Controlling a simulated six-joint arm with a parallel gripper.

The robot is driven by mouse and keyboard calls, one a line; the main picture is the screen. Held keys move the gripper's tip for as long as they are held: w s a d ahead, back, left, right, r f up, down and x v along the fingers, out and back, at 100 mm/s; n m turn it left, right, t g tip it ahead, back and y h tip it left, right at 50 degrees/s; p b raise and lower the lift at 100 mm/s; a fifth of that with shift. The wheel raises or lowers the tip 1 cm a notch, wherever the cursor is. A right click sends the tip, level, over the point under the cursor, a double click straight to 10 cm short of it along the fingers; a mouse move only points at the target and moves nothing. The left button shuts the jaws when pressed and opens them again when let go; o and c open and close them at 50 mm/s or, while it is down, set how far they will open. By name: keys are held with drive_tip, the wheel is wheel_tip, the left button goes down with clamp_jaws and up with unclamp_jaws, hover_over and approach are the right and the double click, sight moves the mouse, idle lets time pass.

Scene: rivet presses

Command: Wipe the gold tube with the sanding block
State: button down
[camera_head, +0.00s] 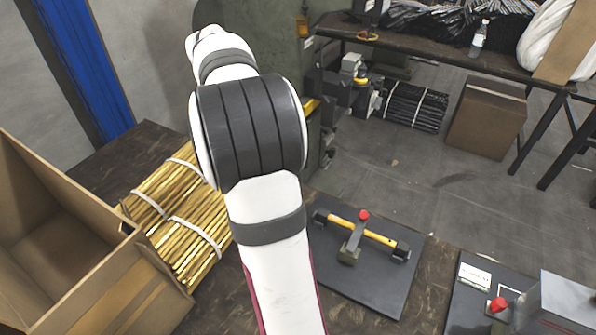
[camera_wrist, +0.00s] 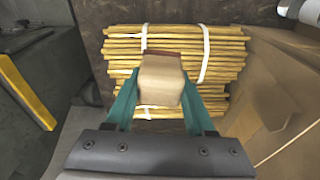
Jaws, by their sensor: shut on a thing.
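A gold tube (camera_head: 380,238) lies across a small fixture on a dark plate (camera_head: 390,283) in the head view. Dark supports hold its two ends, and a clamp with a red knob (camera_head: 364,215) stands at its middle. My gripper (camera_wrist: 158,84) is shut on the sanding block (camera_wrist: 162,88), a tan block with a reddish-brown far edge, between teal fingers. In the wrist view the block is in front of the bundled gold tubes; whether it touches them I cannot tell. In the head view my arm hides the gripper and block.
Bundled gold tubes (camera_head: 190,255) with white straps lie on the bench beside an open cardboard box (camera_head: 90,280) at left. A second dark plate with a red-knobbed device (camera_head: 498,304) is at lower right. A green machine (camera_head: 270,45) stands behind my arm.

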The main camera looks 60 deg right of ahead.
drive_tip(key=w+a+r+n, duration=0.1)
drive_tip(key=w+a+r, duration=0.3)
drive_tip(key=a, duration=0.5)
drive_tip(key=w+a+r+n, duration=0.2)
drive_tip(key=a+r, duration=0.4)
drive_tip(key=a, duration=0.2)
drive_tip(key=s+d+f+m, duration=0.25)
drive_tip(key=d+f, duration=0.35)
drive_tip(key=d, duration=0.5)
drive_tip(key=m, duration=0.6)
hover_over(342, 220)
wheel_tip(342, 220, down, 17)
drive_tip(key=shift+n+h, duration=0.25)
drive_tip(key=shift+h, duration=0.05)
drive_tip(key=shift+s+f, duration=0.15)
drive_tip(key=shift+f, duration=3.05)
drive_tip(key=shift+w+f, duration=0.5)
drive_tip(key=shift+w, duration=0.4)
drive_tip(key=shift+w+r, duration=0.3)
drive_tip(key=shift+w, duration=0.3)
drive_tip(key=shift+w+r, duration=0.3)
drive_tip(key=shift+w, duration=1)
drive_tip(key=shift+s+f, duration=0.2)
drive_tip(key=shift+s, duration=2.45)
drive_tip(key=shift+s+r, duration=0.15)
wheel_tip(342, 220, up, 7)
